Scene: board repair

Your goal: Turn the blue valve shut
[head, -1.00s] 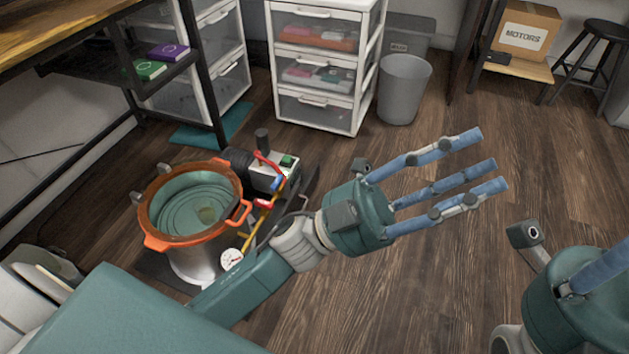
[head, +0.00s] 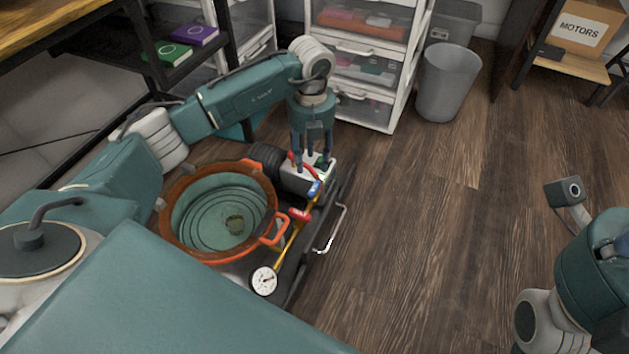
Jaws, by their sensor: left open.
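The blue valve (head: 315,188) is a small blue handle on the hose line beside the pump, right of the orange-rimmed pot (head: 172,226). My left gripper (head: 314,164) is open and points down over the pump, just above and behind the blue valve in the picture. Its fingers partly cover the pump, and I cannot tell whether they touch anything. My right gripper (head: 594,268) is at the right edge, far from the valve. Its fingers are cut off by the frame.
A red valve (head: 299,214) and a pressure gauge (head: 264,281) sit close to the blue valve. A red hose loops by my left fingers. White drawers (head: 398,95) and a grey bin (head: 447,85) stand behind. The wooden floor to the right is clear.

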